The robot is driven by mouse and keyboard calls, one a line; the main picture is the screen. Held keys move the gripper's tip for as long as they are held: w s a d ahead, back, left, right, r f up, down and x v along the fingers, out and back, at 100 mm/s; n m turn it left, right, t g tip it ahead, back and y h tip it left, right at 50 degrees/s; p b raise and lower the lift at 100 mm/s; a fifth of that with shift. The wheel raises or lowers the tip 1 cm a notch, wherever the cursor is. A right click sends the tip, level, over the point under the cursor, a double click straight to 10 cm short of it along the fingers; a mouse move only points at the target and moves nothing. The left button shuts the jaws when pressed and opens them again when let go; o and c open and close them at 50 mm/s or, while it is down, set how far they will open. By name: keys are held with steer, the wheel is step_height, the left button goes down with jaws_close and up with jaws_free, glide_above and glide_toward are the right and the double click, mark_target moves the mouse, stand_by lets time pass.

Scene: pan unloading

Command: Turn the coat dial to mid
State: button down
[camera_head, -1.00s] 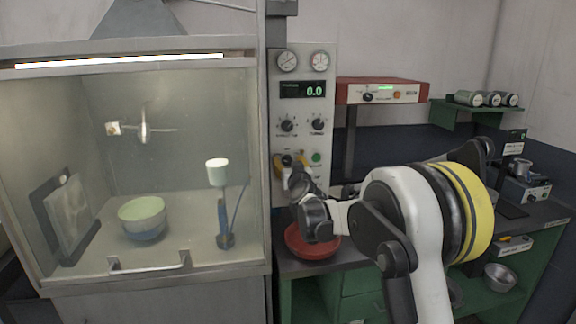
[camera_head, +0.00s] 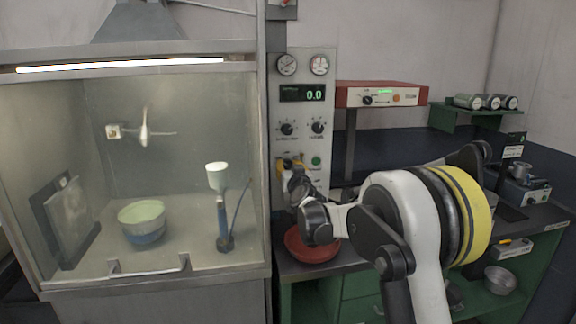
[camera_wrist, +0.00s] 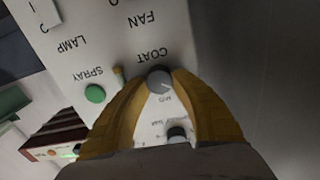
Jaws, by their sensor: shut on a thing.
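The coat dial (camera_wrist: 159,78) is a grey round knob below the COAT label on the white panel, seen upside down in the wrist view. My gripper (camera_wrist: 160,84) has its two yellow fingers shut on the dial, one on each side. A small label, apparently MID, shows between the fingers. The dial's pointer is too small to read surely. In the head view my gripper (camera_head: 289,166) is at the lower left of the control panel (camera_head: 304,146) and largely hides the dial.
A green SPRAY button (camera_wrist: 95,93) is beside the fingers, and a dark knob (camera_wrist: 177,132) shows between them. A red dish (camera_head: 311,252) is on the bench below my wrist. The glass-fronted booth (camera_head: 150,90) stands left of the panel. A red-topped unit (camera_head: 382,93) is at right.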

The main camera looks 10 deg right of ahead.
steer(key=m+p, duration=0.1)
steer(key=m, duration=0.4)
steer(key=shift+d+m+p, duration=0.1)
steer(key=shift+m+p, duration=0.2)
steer(key=shift+m, duration=0.1)
steer(key=m, duration=0.5)
steer(key=shift+p, duration=0.4)
steer(key=c, duration=1)
jaws_free()
steer(key=shift+f, duration=0.1)
steer(key=s, duration=1.2)
